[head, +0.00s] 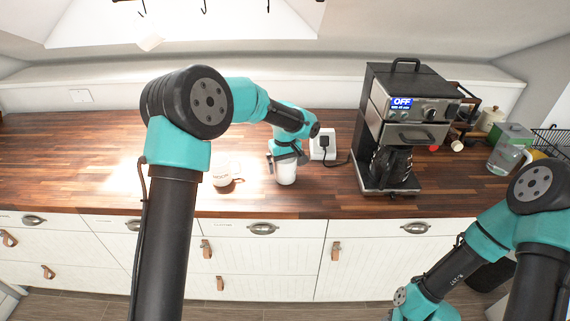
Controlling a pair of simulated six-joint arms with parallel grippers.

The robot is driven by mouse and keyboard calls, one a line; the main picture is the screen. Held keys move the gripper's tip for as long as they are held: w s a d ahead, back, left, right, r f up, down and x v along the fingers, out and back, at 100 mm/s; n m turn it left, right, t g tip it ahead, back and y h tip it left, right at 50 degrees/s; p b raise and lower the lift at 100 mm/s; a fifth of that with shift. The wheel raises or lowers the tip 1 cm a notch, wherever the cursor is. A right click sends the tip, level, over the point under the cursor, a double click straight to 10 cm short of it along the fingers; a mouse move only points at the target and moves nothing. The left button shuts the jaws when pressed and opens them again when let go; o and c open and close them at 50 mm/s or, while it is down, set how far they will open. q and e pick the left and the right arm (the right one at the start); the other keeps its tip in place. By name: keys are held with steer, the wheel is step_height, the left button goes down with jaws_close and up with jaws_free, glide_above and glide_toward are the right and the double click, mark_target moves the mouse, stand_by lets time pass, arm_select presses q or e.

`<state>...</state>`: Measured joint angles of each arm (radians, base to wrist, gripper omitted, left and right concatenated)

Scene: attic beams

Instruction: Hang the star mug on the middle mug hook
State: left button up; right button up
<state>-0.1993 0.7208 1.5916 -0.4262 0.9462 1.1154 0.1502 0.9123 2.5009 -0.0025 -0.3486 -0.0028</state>
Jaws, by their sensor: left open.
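My left gripper (286,158) is open and points down over the counter, with its fingers at the upper part of a white mug or cup (286,174). I cannot tell whether the fingers touch it. A second white mug (225,172) stands to the left in bright glare, with faint marks on its side. No star can be made out on either one, so I cannot tell which is the star mug. The middle mug hook (204,7) hangs at the top edge, between a left hook (142,8) and a right hook (268,6). My right gripper is out of view.
A coffee machine (404,125) stands to the right on the wooden counter (90,150). A wall socket (323,147) with a black plug is behind my left gripper. A glass jug (505,158) and a wire rack (551,142) are at far right. The left counter is clear.

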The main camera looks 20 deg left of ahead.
arm_select(q)
steer(key=shift+r, duration=0.1)
step_height(320, 180, up, 12)
stand_by(0.6)
stand_by(0.4)
